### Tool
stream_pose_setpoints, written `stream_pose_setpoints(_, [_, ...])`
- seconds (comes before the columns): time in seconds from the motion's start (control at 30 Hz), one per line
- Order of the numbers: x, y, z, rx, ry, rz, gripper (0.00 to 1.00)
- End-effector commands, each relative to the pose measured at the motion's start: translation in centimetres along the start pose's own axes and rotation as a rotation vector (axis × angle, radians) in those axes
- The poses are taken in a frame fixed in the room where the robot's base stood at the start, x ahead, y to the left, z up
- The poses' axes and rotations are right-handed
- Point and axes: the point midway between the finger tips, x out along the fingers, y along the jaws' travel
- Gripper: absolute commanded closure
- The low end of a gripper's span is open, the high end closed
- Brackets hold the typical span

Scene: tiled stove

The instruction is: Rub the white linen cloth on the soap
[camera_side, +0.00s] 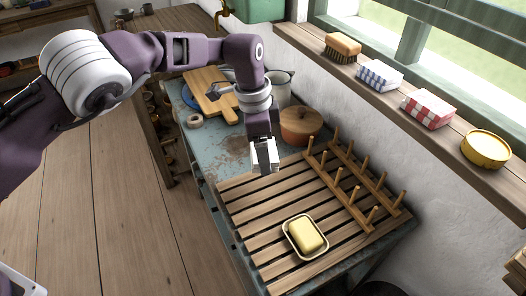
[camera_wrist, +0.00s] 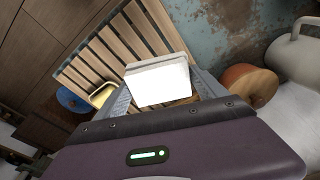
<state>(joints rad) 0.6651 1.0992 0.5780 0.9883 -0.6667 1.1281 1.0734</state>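My gripper (camera_side: 264,160) points down above the far end of the slatted wooden rack. It is shut on the white linen cloth (camera_wrist: 160,84), a folded block between the two fingers; the cloth also shows at the fingertips in the side view (camera_side: 265,168). The yellow soap (camera_side: 307,234) lies in a pale dish (camera_side: 290,244) on the near end of the rack, apart from my gripper. In the wrist view the soap (camera_wrist: 102,96) shows small at the left, beyond the left finger.
A wooden peg rack (camera_side: 345,190) stands right of the soap. A lidded brown pot (camera_side: 301,124) is close to my gripper. A brush (camera_side: 342,46), blue checked cloth (camera_side: 380,75), red checked cloth (camera_side: 428,109) and yellow tin (camera_side: 485,150) line the sill. Slats between gripper and soap are clear.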

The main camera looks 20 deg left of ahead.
Motion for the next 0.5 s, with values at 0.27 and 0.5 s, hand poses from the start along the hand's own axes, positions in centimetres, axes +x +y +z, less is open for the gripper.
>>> stream_pose_setpoints(0.27, [0.1,0.4,-0.3,0.018,0.0,0.002,0.51])
stream_pose_setpoints(0.5, [0.4,6.4,-4.0,0.315,-0.002,0.039,0.51])
